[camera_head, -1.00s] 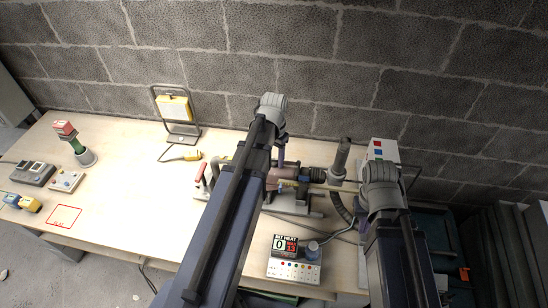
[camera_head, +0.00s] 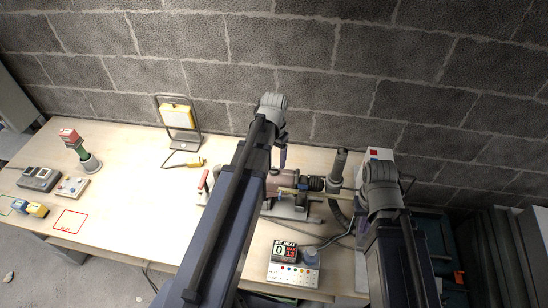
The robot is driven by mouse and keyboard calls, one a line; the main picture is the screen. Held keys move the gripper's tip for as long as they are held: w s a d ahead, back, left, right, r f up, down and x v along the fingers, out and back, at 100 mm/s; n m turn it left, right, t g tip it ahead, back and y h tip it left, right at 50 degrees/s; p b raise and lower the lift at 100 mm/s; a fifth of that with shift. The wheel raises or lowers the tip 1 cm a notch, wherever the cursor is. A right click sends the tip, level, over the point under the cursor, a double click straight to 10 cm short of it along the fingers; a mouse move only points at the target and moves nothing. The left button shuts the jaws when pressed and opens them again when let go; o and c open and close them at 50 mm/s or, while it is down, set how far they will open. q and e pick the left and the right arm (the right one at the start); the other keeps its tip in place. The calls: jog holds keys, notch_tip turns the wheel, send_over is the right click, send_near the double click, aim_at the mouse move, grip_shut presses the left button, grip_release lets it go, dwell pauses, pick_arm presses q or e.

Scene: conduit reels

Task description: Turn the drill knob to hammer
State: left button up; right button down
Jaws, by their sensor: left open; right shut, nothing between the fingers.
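The drill (camera_head: 278,181) lies roughly level in a stand on the bench, with a pinkish body and a dark ribbed front (camera_head: 316,183). A pale thin rod shows alongside it. Its left part is covered by my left arm, and I cannot make out the knob or its setting. My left gripper (camera_head: 283,158) is open at the drill's upper side; only a little of that arm's end shows and the fingertips are hard to tell. My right arm's elbow stands right of the drill and hides its own gripper.
A control box (camera_head: 293,273) with a display and coloured buttons sits at the front edge. A grey upright cylinder (camera_head: 338,165) with a hose stands right of the drill. A yellow work lamp (camera_head: 177,117) stands at the back. The bench's left-middle is clear, with a red outlined square (camera_head: 70,221).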

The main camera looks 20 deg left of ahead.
aim_at(274, 168)
pick_arm(q)
jog(key=shift+r+p, duration=1)
jog(key=shift+r, duration=0.55)
pick_arm(e)
notch_tip(274, 168, up, 3)
jog(key=shift+r, duration=0.1)
pick_arm(q)
jog(key=shift+s+d+f, duration=0.1)
jog(key=shift+d+f, duration=0.15)
jog(key=s+d+f+b, duration=0.3)
jog(key=s+d+b, duration=0.1)
jog(key=d, duration=0.2)
jog(key=s+d+f+m+b, duration=0.1)
jog(key=s+d+f+b, duration=0.2)
jog(key=d, duration=0.4)
jog(key=s+d+f+m+y+b, duration=0.1)
jog(key=s+d+f+b, duration=0.3)
jog(key=d, duration=0.3)
jog(key=shift+s+f+b, duration=0.3)
jog(key=shift+s+f, duration=0.2)
jog(key=shift+s, duration=0.25)
pick_arm(e)
notch_tip(274, 168, down, 12)
jog(key=shift+r, duration=0.15)
jog(key=shift+a, duration=0.1)
